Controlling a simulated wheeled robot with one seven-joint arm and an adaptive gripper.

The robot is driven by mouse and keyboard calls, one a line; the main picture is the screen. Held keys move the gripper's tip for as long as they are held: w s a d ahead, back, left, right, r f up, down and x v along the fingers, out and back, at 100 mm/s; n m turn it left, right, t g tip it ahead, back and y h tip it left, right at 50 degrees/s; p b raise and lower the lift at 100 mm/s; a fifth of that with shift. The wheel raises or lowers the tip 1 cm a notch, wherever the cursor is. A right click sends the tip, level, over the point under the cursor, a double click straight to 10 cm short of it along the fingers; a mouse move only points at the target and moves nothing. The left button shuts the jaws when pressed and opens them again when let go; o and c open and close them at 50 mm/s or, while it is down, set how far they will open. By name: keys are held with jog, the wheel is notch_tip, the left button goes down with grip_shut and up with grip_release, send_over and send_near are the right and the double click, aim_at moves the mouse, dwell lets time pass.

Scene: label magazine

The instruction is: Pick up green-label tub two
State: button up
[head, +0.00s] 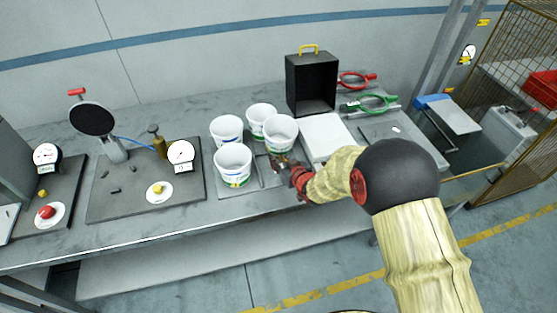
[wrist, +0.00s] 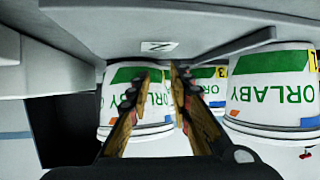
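Several white tubs stand in a cluster on the bench. The right-hand tub (head: 281,128) has a green label, and my gripper (head: 283,163) is at its near side. The wrist view appears upside down. There this tub (wrist: 118,102) is behind my fingers (wrist: 166,72), and a small plate marked "2" (wrist: 157,46) is in front of it. The fingers are apart, with the tub's label showing between them; contact cannot be told. Another green-label tub (wrist: 270,88) is at the right there; it appears to be the front-left tub (head: 232,160) in the head view.
Two more tubs (head: 226,129) (head: 260,113) stand behind. A black box (head: 311,84) with a yellow handle and a white box (head: 327,136) are to the right. A gauge fixture (head: 180,156) stands left. Bare bench (head: 190,218) shows along the front edge.

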jog(key=o, duration=2)
